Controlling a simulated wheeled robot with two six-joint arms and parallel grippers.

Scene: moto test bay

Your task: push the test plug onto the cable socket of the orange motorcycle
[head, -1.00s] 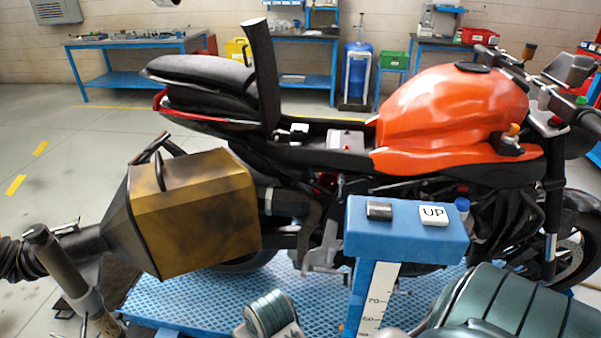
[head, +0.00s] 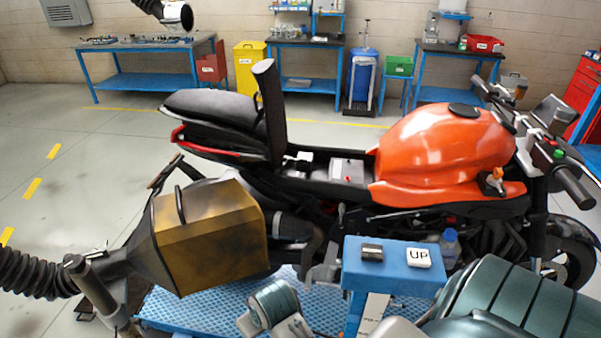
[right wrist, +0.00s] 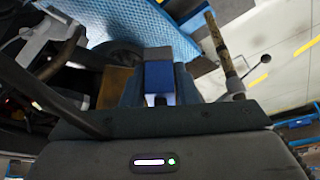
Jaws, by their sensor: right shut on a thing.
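The orange motorcycle (head: 440,145) stands side-on in the head view, with its seat at the left and handlebar at the right. An upright black panel (head: 270,105) stands beside the seat, and the bay in front of it lies open. I cannot make out the cable socket. In the right wrist view my right gripper (right wrist: 158,92) is shut on a blue block with a grey end, seemingly the test plug (right wrist: 158,75). My left gripper is in neither view.
A blue post (head: 408,280) with an UP button stands before the motorcycle. A brown-yellow hood (head: 210,235) on a black hose (head: 30,275) sits at the rear end. A blue patterned platform (head: 190,312) lies below. Blue benches line the back wall.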

